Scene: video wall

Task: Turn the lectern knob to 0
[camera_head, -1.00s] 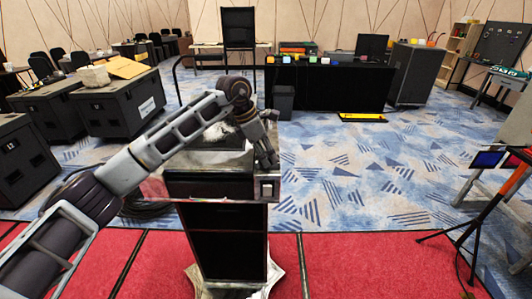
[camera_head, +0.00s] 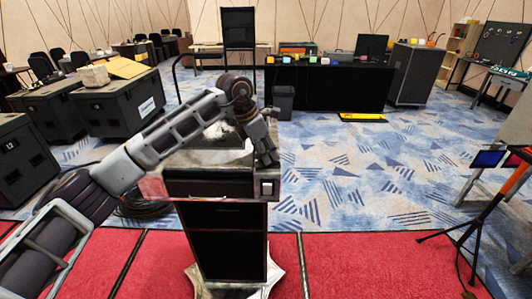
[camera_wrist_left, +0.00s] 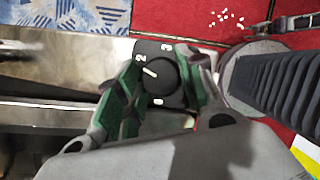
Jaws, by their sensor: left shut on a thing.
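The lectern (camera_head: 215,186) stands in the middle of the head view, with a dark body and a pale top. My left gripper (camera_head: 268,160) reaches down to its right front corner, and the fingers hide the knob there. In the left wrist view the black knob (camera_wrist_left: 163,76) sits between the green-padded fingers of my left gripper (camera_wrist_left: 162,88), which is shut on it. The dial plate (camera_wrist_left: 155,48) shows 2 at upper left, 3 at the top and 0 at the bottom. The knob's white line points up-left, near the 2. My right gripper is out of view.
A tripod (camera_head: 475,232) with an orange post stands at the right. Black cases (camera_head: 118,105) stand at the left, and a black-draped table (camera_head: 335,88) is at the back. Red carpet (camera_head: 360,262) lies in front, and patterned blue floor is open right of the lectern.

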